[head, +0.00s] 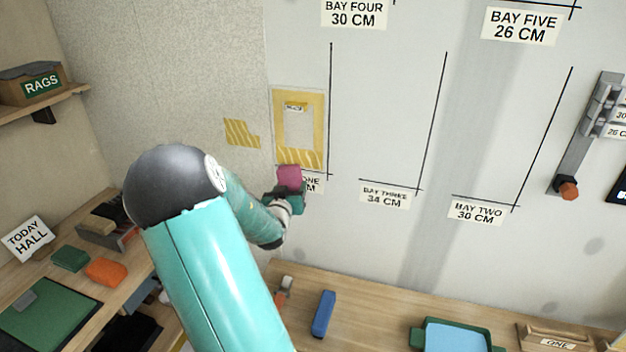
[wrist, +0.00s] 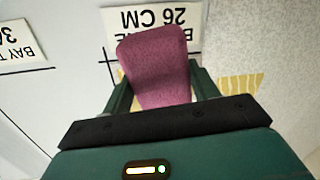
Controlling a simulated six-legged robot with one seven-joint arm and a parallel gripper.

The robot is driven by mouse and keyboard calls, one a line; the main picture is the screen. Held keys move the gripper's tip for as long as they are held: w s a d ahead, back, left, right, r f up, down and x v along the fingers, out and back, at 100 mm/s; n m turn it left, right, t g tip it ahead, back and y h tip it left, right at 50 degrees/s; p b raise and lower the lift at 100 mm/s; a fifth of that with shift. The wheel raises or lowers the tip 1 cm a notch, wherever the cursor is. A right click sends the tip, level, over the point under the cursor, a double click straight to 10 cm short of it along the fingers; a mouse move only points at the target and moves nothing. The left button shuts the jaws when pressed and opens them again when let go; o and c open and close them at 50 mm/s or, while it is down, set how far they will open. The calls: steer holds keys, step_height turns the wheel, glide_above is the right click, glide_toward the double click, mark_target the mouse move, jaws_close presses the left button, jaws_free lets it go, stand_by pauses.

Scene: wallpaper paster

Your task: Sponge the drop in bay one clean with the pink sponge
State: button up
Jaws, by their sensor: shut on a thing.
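The pink sponge (head: 289,177) is held in my gripper (head: 290,194), close to the wall just below the drop. In the wrist view the sponge (wrist: 156,62) sits upright between the two dark green fingers (wrist: 157,88). The drop (head: 312,126) in bay one is a yellow sheet with a pale middle, a small label near its top and stripes at its bottom. The bay one label (head: 313,186) is partly hidden by the sponge; it also shows upside down in the wrist view (wrist: 128,18). I cannot tell whether the sponge touches the wall.
A yellow striped patch (head: 241,133) is on the textured wall to the left. Bays two and three to the right are bare. Below, a bench holds a blue block (head: 323,314) and a green-rimmed blue tray (head: 415,338). A side shelf holds a green sponge (head: 71,258) and an orange sponge (head: 106,272).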

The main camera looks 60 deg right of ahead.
steer(key=s+d+r+m+g+h, duration=0.1)
steer(key=s+r, duration=0.3)
steer(key=s, duration=0.2)
steer(key=shift+s+d+g, duration=0.25)
steer(key=shift+d+g, duration=0.15)
steer(key=shift+w+d, duration=0.2)
steer(key=shift+d, duration=0.95)
steer(key=shift+w+d+r, duration=0.1)
steer(key=shift+w+d, duration=0.1)
steer(key=shift+d, duration=1.1)
stand_by(1.3)
steer(key=shift+a, duration=0.15)
stand_by(0.6)
stand_by(0.4)
steer(key=shift+w, duration=0.1)
stand_by(0.4)
